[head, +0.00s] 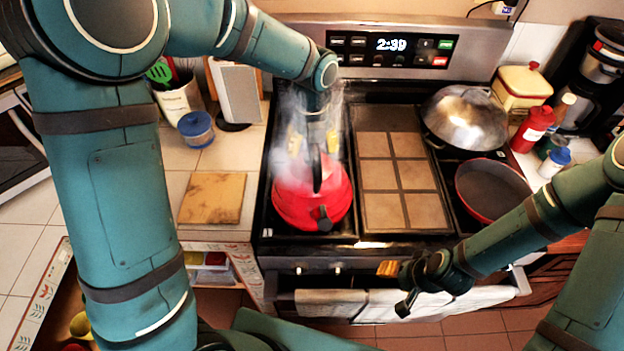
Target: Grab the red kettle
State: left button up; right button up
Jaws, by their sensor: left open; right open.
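The red kettle (290,202) stands on the left part of the stove, with a dark handle (318,170) arching over its top and a dark spout tip at its front. White steam rises around it and blurs its upper part. My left gripper (314,145) points down from above, just over the kettle's handle, its yellowish fingertips apart on either side. I cannot tell through the steam whether it touches the handle. My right gripper (396,284) is open and empty in front of the stove's front edge, low and right of the kettle.
A tiled griddle (393,212) lies right of the kettle. A lidded wok (464,116) and a red-rimmed pan (492,187) sit on the right burners. A wooden board (212,198) lies on the left counter. A towel (330,303) hangs on the oven handle.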

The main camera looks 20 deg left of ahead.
pick_arm(q)
jog(key=shift+f, duration=0.1)
jog(key=shift+c, duration=0.4)
grip_shut()
